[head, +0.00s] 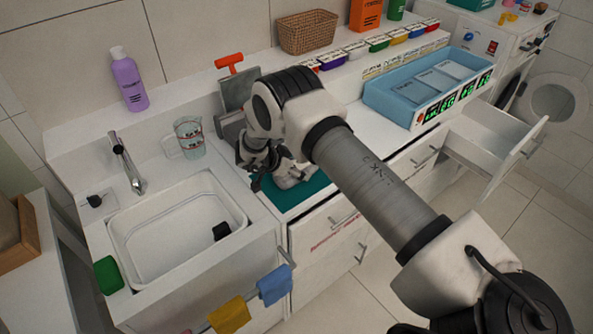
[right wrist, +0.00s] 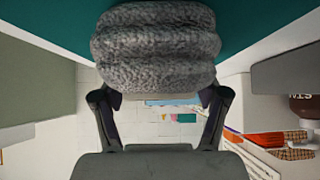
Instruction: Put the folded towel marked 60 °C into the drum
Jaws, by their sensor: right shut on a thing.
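My right gripper (head: 265,172) reaches down at the teal mat on the counter, beside the sink. In the right wrist view, the gripper (right wrist: 160,98) is shut on a grey, fluffy folded towel (right wrist: 155,45) with stacked rounded folds. A pale grey part of it shows beside the fingers in the head view (head: 292,176). No 60 °C mark is readable on it. The washing machine (head: 490,42) is at the far right with its round door (head: 556,104) swung open; its drum is mostly hidden. My left gripper is not in view.
An open drawer (head: 495,150) juts out before the machine. The sink (head: 180,235), a measuring jug (head: 190,138) and a purple bottle (head: 129,80) are at left. A blue tray (head: 425,88) and a wicker basket (head: 307,32) stand farther back. The floor at right is clear.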

